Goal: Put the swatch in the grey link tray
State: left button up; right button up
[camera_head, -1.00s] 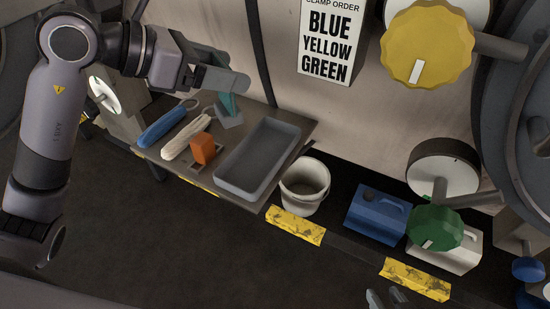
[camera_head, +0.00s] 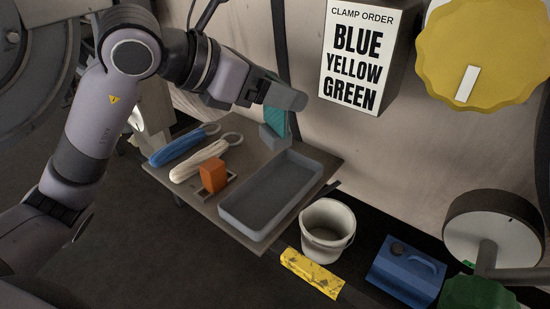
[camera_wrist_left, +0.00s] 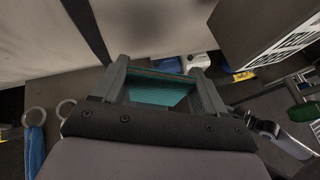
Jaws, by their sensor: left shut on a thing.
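The teal swatch (camera_head: 277,121) is at the back of the side table, held by my left gripper (camera_head: 284,99). In the left wrist view the swatch (camera_wrist_left: 158,92) lies between the two fingers. My left gripper is shut on it, and the fingers hide its upper part in the head view. A small grey stand (camera_head: 272,138) is right below the swatch; I cannot tell whether they touch. The grey link tray (camera_head: 232,213) is empty, in front and to the right of the stand. My right gripper is not in view.
A blue hank (camera_head: 177,148), a cream hank (camera_head: 199,161) and an orange block (camera_head: 213,174) lie left of the tray. A white bucket (camera_head: 327,228) and a blue can (camera_head: 405,270) stand right of the table (camera_head: 178,192). The machine wall rises behind.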

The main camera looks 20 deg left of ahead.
aim_at(273, 129)
pick_arm(q)
notch_tip(273, 129, down, 7)
jog(key=shift+f+b, duration=0.1)
jog(key=shift+b, duration=0.45)
notch_tip(273, 129, down, 5)
jog(key=shift+r+b, duration=0.15)
jog(key=shift+b, duration=0.25)
jog(key=o, duration=1.3)
